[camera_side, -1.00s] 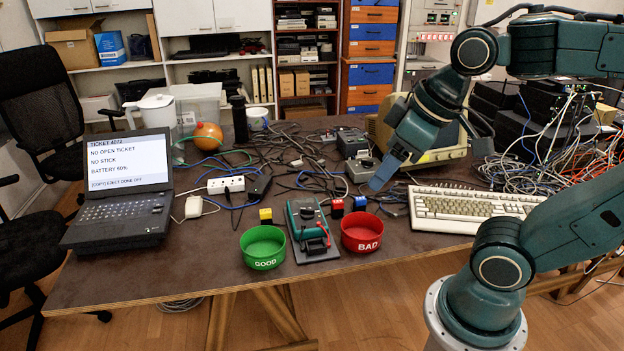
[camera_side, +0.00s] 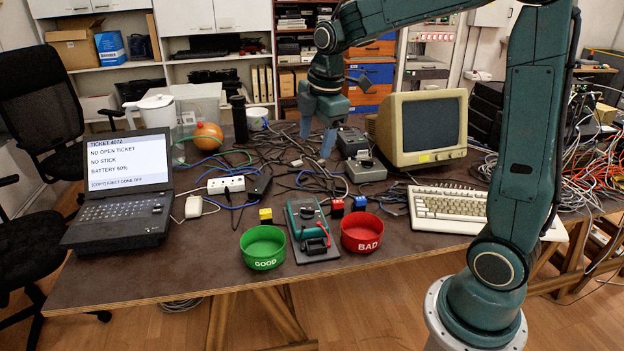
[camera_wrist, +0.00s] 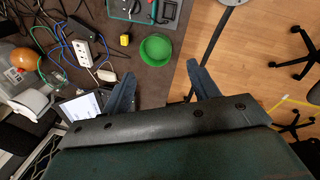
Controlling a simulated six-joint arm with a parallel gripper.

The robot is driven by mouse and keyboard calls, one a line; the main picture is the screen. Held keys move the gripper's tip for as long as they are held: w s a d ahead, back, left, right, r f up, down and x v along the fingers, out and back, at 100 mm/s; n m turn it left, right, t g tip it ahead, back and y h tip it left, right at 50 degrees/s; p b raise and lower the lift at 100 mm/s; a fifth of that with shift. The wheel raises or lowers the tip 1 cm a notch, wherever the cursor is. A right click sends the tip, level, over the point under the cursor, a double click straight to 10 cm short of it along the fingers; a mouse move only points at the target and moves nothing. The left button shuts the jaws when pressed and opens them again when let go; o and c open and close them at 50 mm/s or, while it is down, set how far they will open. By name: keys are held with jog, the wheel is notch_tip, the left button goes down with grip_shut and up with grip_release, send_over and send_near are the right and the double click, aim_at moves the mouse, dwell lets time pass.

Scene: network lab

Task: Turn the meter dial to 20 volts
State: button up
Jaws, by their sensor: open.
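A teal-green device with a dark round knob (camera_side: 306,213) and red and black parts stands on a dark board (camera_side: 318,256) between two bowls; it looks like the meter. The dial's setting is too small to read. The device is partly cut off at the top of the wrist view (camera_wrist: 140,10). My gripper (camera_side: 317,140) is open and empty, high over the back of the table, behind and above the device. Its two spread fingers also show in the wrist view (camera_wrist: 160,72), with nothing between them.
A green GOOD bowl (camera_side: 263,262) and a red BAD bowl (camera_side: 361,245) flank the device closely. Small yellow (camera_side: 265,215), red (camera_side: 337,207) and blue (camera_side: 360,203) blocks stand behind. Cables, a grey box with a knob (camera_side: 364,172), a monitor (camera_side: 426,130) and a keyboard (camera_side: 465,208) crowd the table.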

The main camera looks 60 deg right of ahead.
jog(key=w+d+f+n+g, duration=0.1)
jog(key=w+d+f+n, duration=0.3)
jog(key=w+d+f, duration=0.15)
jog(key=n+g, duration=0.1)
jog(key=n, duration=0.4)
send_over(307, 210)
notch_tip(307, 210, down, 9)
jog(key=shift+d+r+y, duration=0.1)
jog(key=shift+y, duration=0.2)
notch_tip(307, 210, down, 14)
jog(key=shift+r, duration=0.1)
jog(key=c, duration=1)
